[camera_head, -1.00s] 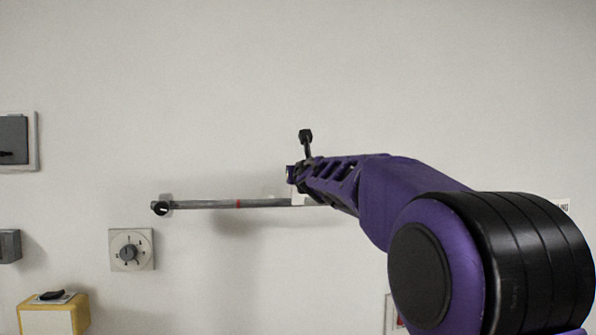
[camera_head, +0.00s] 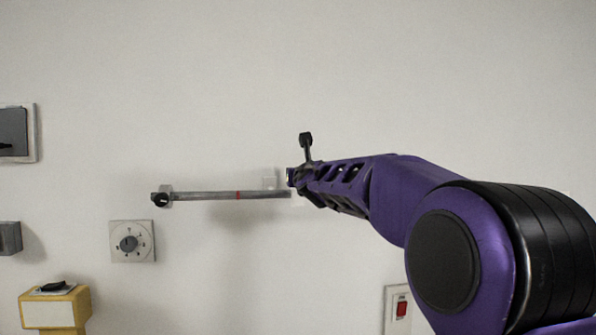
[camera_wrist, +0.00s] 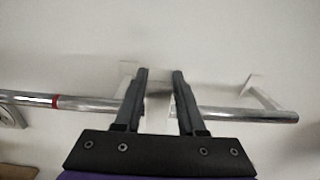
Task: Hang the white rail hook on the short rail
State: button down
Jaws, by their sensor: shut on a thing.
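The short rail (camera_head: 205,196) is a grey metal bar with a red band, fixed to the wall. In the wrist view the rail (camera_wrist: 235,113) runs across behind my fingers, and its free end shows at the right. My gripper (camera_wrist: 160,72) is shut on the white rail hook (camera_wrist: 158,108), which lies between the fingers and covers part of the rail. I cannot tell whether the hook touches the rail or is in front of it. In the head view my gripper (camera_head: 291,177) is at the rail's right part; the hook is mostly hidden there.
White wall brackets (camera_wrist: 262,92) carry the rail. A dial plate (camera_head: 132,241) is below the rail's left end. A yellow-edged box (camera_head: 55,308) is at lower left, a grey switch box (camera_head: 12,133) at upper left, and a red switch (camera_head: 401,308) below my arm. The wall above is clear.

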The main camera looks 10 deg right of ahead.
aim_at(297, 201)
jog(key=shift+f, duration=1.65)
jog(key=shift+c, duration=2.1)
grip_release()
